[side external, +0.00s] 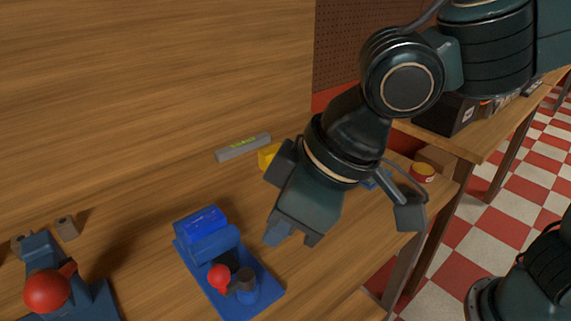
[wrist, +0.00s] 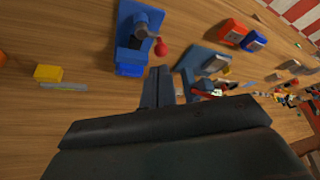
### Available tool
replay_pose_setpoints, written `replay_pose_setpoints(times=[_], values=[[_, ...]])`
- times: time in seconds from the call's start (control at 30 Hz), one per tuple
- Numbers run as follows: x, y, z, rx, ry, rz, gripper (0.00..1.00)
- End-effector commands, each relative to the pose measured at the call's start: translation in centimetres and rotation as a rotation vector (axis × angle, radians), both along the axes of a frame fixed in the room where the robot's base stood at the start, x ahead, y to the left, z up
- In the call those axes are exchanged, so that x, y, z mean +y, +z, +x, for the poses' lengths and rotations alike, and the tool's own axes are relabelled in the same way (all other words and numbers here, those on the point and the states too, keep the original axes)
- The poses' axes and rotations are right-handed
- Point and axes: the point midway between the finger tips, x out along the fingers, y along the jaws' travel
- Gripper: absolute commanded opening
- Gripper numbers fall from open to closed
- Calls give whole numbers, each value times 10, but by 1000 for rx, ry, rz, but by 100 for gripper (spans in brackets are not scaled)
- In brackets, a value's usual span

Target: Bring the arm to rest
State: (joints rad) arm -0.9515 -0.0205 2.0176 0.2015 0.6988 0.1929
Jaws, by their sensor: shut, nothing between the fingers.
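My gripper (side external: 277,236) is shut and empty, pointing down above the wooden table, to the right of a blue fixture. Its closed fingers also show in the wrist view (wrist: 158,86). The blue fixture (side external: 262,278) has a flat blue base, a bright blue block at its back, a grey cylinder and a red ball. It also shows in the wrist view (wrist: 128,42), beyond the fingertips. The gripper looks apart from it, but the exact height is hard to tell.
A second blue fixture with a red ball (side external: 47,291) stands at the lower left. A grey bar (side external: 243,147) and a yellow block (side external: 267,157) lie behind my gripper. A red-and-yellow round tin (side external: 422,172) sits near the right edge. Red and blue blocks (wrist: 243,36) show in the wrist view.

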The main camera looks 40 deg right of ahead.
Motion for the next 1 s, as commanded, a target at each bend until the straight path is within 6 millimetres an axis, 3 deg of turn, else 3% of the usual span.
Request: replay_pose_setpoints(times=[0.23, 0.47, 0.7, 1.0], values=[[-65, 13, 12, -1, -102, 9, 0], [-141, 21, 9, -3, -221, 14, 0], [-209, 22, -12, -10, -343, 18, 0], [-272, 12, -54, -22, -493, 15, 0]])
